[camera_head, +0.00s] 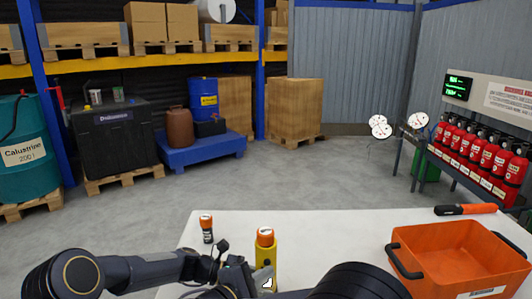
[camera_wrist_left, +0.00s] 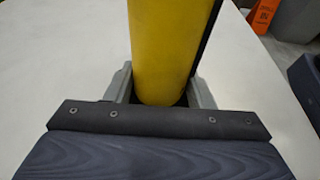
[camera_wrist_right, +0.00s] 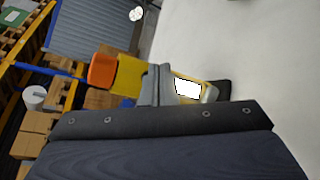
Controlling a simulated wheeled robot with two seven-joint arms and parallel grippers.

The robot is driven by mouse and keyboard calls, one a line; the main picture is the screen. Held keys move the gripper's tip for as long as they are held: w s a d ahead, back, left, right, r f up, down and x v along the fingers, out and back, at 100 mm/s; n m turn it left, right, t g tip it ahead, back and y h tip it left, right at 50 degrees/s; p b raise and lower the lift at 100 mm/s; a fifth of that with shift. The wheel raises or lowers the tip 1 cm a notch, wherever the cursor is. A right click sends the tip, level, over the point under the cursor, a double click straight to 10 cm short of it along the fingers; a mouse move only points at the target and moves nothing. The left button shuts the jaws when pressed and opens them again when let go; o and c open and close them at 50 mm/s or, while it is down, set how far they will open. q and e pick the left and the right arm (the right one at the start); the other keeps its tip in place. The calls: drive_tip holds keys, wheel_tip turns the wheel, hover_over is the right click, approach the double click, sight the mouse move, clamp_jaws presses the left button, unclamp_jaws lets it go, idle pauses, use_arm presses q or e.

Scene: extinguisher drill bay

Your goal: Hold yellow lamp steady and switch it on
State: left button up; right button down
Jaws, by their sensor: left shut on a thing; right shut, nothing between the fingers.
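The yellow lamp (camera_head: 265,254) with an orange top stands upright at the near side of the white table. My left gripper (camera_head: 238,277) is shut on its body from the left; the left wrist view shows the yellow body (camera_wrist_left: 168,50) between the grey fingers (camera_wrist_left: 160,88). My right gripper (camera_head: 263,274) is shut and empty, right against or just in front of the lamp. In the right wrist view its closed fingers (camera_wrist_right: 156,72) cover part of the lamp (camera_wrist_right: 128,76). A bright white panel (camera_wrist_right: 187,88) shows on the lamp beside the fingers and appears lit. Actual finger contact is unclear.
A small dark bottle with an orange cap (camera_head: 206,228) stands left of the lamp. An orange crate (camera_head: 455,283) stands at the right of the table (camera_head: 330,228), with an orange and black tool (camera_head: 465,209) behind it. The table's middle is clear.

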use_arm(q)
drive_tip(key=o, duration=1)
use_arm(e)
drive_tip(key=s, duration=0.6)
drive_tip(key=shift+d, duration=0.3)
